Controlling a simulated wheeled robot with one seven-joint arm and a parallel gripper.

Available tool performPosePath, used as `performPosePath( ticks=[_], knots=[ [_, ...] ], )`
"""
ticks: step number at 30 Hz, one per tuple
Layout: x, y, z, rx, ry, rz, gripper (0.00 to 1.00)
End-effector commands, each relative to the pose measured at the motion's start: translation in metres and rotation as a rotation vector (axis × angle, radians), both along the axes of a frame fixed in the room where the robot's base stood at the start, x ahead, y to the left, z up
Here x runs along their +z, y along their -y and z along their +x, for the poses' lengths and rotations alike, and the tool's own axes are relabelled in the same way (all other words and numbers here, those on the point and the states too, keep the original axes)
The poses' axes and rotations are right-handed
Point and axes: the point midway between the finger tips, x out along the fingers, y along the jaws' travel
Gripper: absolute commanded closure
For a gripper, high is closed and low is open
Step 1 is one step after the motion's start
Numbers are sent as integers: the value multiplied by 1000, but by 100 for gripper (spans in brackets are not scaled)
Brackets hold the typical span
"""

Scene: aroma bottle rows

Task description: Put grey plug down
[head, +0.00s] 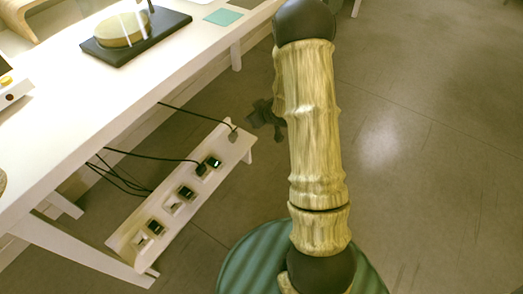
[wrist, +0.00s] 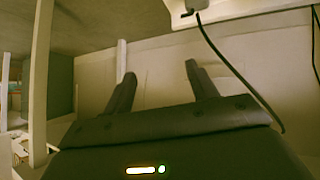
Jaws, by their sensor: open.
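My gripper (wrist: 160,82) is open, with nothing between its two dark fingers in the wrist view. In the head view the dark gripper (head: 264,118) shows partly behind my arm, just right of the strip's far end. A small greyish plug (head: 232,135) on a dark cable sits at the far end of the white socket strip (head: 143,266). It appears to rest on the strip, apart from the gripper; whether it is in a socket is unclear. In the wrist view the cable (wrist: 225,62) hangs from the strip's end (wrist: 180,19) at the top.
A black plug (head: 200,169) sits in the strip, among several sockets. The white table (head: 75,100) stands at the left, with a dark turntable-like device (head: 150,38) and a teal pad (head: 223,17). Several loose cables hang below it. Floor at the right is clear.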

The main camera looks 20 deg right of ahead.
Motion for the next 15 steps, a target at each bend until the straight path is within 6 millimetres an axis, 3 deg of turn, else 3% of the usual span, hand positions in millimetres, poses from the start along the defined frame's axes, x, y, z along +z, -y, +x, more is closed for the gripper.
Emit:
performPosePath(
  ticks=[1,8,15],
  knots=[
    [16,-3,-8,-27,-30,-13,42],
    [66,-17,-67,-173,-218,-38,42],
    [107,-43,-156,-304,-426,-5,42]
  ],
)
